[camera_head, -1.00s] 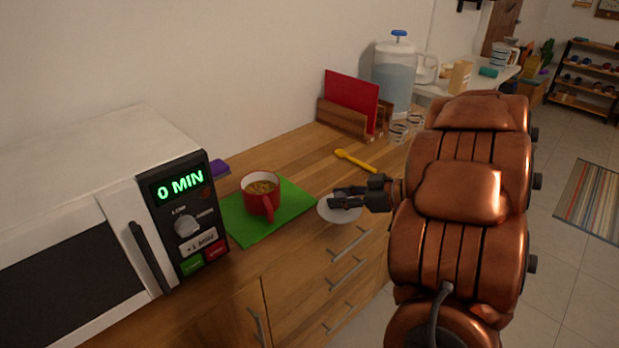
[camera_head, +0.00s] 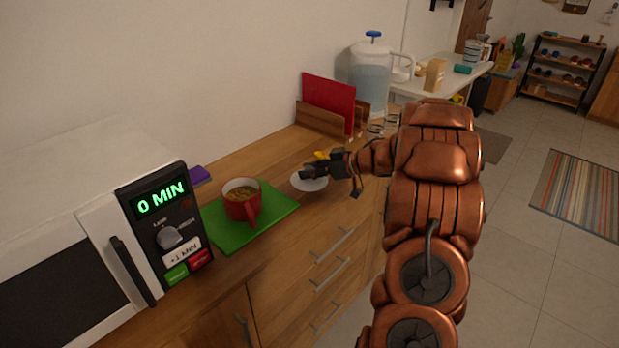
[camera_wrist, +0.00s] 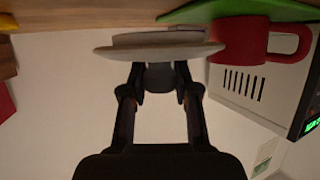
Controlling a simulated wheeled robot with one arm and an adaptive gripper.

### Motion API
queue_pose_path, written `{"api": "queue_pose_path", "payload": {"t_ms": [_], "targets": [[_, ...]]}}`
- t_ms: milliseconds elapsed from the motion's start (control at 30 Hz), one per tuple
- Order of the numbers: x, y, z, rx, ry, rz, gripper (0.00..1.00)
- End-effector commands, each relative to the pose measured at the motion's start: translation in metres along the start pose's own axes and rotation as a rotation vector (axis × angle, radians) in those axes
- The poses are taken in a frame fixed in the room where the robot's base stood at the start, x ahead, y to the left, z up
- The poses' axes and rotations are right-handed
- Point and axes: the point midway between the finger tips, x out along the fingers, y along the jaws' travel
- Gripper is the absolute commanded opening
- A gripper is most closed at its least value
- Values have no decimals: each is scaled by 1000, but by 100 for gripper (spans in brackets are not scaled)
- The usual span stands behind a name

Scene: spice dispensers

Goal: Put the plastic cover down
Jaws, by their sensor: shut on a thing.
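The white round plastic cover (camera_head: 312,185) is at my gripper (camera_head: 308,172), over the wooden counter to the right of the green mat. In the wrist view the cover (camera_wrist: 120,51) is seen nearly edge-on, and the fingertips of my gripper (camera_wrist: 160,76) are closed on its grey knob. The cover looks roughly level. A small gap seems to show between it and the counter, but I cannot tell surely whether it touches.
A red mug (camera_head: 241,203) with brown contents stands on the green mat (camera_head: 270,215), left of the cover. A yellow spoon (camera_head: 321,155) is mostly hidden behind my gripper. A microwave (camera_head: 172,240) stands left. A wooden holder (camera_head: 318,118) with red boards and a water dispenser (camera_head: 369,68) stand behind.

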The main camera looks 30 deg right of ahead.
Motion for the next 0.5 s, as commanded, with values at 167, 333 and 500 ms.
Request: {"api": "queue_pose_path", "payload": {"t_ms": [167, 333, 500], "targets": [[4, 8, -1, 1, 0, 1, 0], [10, 8, 10, 3, 0, 1, 0], [18, 7, 29, 3, 2, -1, 0]]}}
